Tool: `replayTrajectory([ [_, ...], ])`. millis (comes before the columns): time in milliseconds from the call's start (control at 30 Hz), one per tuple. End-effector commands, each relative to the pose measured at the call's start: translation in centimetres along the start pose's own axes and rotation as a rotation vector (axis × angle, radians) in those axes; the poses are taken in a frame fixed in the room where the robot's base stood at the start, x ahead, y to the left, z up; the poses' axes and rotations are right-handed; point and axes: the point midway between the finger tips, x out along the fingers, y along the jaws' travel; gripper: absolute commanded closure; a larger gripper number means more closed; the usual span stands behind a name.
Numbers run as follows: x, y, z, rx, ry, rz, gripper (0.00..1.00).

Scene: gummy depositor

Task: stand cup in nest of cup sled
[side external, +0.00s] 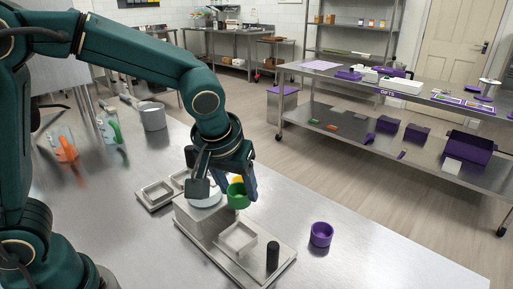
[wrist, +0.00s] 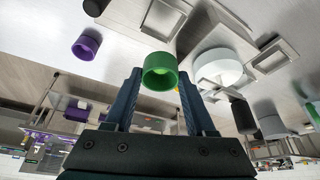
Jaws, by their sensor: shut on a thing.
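My gripper (side external: 237,190) is shut on a green cup (side external: 238,200), with one finger on each side of it. In the wrist view the green cup (wrist: 160,84) sits between the fingertips, its round opening facing the camera. In the side view the cup is held above the metal sled (side external: 207,257), near its raised block (side external: 196,222). The sled carries a square-rimmed nest (side external: 237,239) and a black knob (side external: 272,255). The nest (wrist: 164,18) also shows beyond the cup in the wrist view. The exact height of the cup above the sled is hard to tell.
A purple cup (side external: 321,235) stands on the table right of the sled. A white round piece (wrist: 218,67) is beside the held cup. A small square tray (side external: 155,195) lies left of the block. Jugs (side external: 62,144) and a pot (side external: 152,117) stand farther back.

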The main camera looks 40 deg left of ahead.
Motion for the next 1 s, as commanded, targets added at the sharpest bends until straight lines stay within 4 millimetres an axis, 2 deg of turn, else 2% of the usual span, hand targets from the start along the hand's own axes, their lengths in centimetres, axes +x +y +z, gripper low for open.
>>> replayTrajectory([
  [33, -0.3, 0.1, 0.8, 0.006, 0.002, 0.002, 1.0],
  [133, -0.5, 0.1, 1.7, 0.002, 0.003, 0.002, 1.0],
  [567, -0.2, 0.1, 1.9, 0.001, 0.003, -0.002, 1.0],
  [1000, 3.6, 0.1, 3.5, 0.002, 0.001, -0.003, 1.0],
])
